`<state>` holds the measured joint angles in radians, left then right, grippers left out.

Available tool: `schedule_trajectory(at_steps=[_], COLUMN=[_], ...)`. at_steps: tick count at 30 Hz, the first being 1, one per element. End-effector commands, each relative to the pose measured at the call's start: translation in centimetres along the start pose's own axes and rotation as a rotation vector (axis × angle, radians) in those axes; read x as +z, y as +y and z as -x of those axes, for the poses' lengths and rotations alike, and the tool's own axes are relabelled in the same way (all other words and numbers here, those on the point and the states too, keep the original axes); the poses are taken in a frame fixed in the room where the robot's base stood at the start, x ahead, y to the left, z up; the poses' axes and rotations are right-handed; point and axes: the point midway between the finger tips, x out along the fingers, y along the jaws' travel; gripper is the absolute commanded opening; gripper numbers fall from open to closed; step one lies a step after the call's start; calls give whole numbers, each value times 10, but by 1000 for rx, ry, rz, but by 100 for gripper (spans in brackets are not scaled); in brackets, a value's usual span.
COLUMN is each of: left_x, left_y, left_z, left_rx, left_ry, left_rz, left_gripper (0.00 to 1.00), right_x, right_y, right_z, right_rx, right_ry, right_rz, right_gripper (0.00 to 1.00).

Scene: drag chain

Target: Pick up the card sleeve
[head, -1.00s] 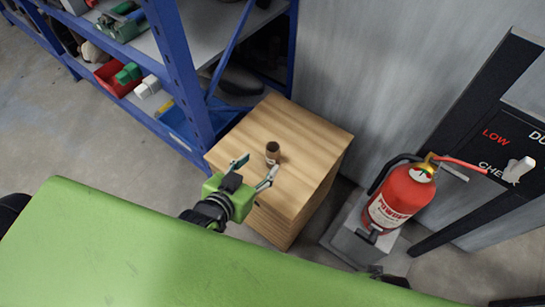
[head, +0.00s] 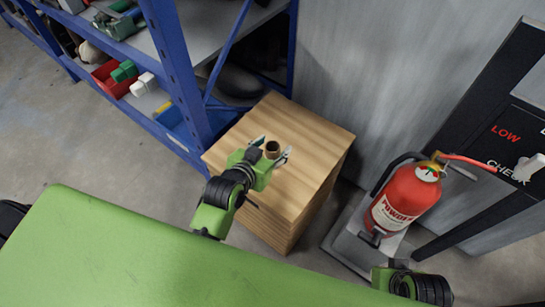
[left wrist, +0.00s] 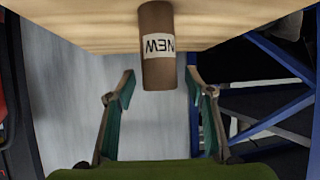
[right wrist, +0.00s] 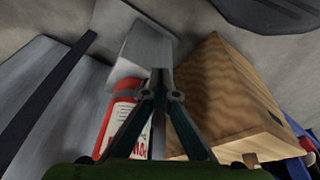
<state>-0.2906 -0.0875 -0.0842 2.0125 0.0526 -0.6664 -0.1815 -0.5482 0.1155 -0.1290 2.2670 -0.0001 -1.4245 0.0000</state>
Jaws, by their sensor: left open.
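The card sleeve (head: 273,149) is a brown cardboard tube standing upright on a wooden cabinet. In the left wrist view the card sleeve (left wrist: 157,20) carries a white label reading NEW. My left gripper (head: 272,148) is open, with one finger on each side of the sleeve. In the left wrist view the fingers of my left gripper (left wrist: 159,75) show gaps to both sides of the tube, and I cannot see contact. My right gripper (right wrist: 161,78) is shut with its fingertips together, and it looks empty.
The wooden cabinet (head: 312,134) stands between a blue shelf rack (head: 176,70) and a red fire extinguisher (head: 405,195). A grey wall (head: 370,60) is behind it. A green surface (head: 120,255) fills the lower left. The rest of the cabinet top is clear.

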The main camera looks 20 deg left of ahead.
Motion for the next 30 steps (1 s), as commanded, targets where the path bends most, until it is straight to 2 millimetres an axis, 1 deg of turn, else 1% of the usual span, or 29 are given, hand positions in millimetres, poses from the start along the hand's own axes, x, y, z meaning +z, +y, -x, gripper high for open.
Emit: schedule_trajectory(at_steps=[7, 8, 9, 11, 12, 21, 26, 28, 30], left_x=[0, 0, 0, 0, 0, -1, -4, -8, -15], left_y=[0, 0, 0, 0, 0, 0, 0, 0, 0], left_z=[-1, -1, -1, -1, -1, -1, 1, 3, 6], left_rx=[0, 0, 0, 0, 0, 0, 0, 0, 0], left_ry=[0, 0, 0, 0, 0, 0, 1, 2, 2], left_rz=[0, 0, 0, 0, 0, 0, 0, 0, -1], left_gripper=[49, 44, 33, 18, 15, 15, 15, 15, 15], right_x=[0, 0, 0, 0, 0, 0, -1, 0, 2], right_y=[0, 0, 0, 0, 0, 0, 0, 0, -1], right_z=[2, 2, 2, 2, 2, 2, 2, -1, -15], right_rx=[0, 0, 0, 0, 1, 1, 1, 0, -2], right_ry=[1, 1, 1, 1, 1, 1, 3, 0, -9], right_rz=[0, 0, 0, 0, 0, -1, -1, 0, 2], right_gripper=[0, 0, 0, 0, 0, 0, 0, 0, 0])
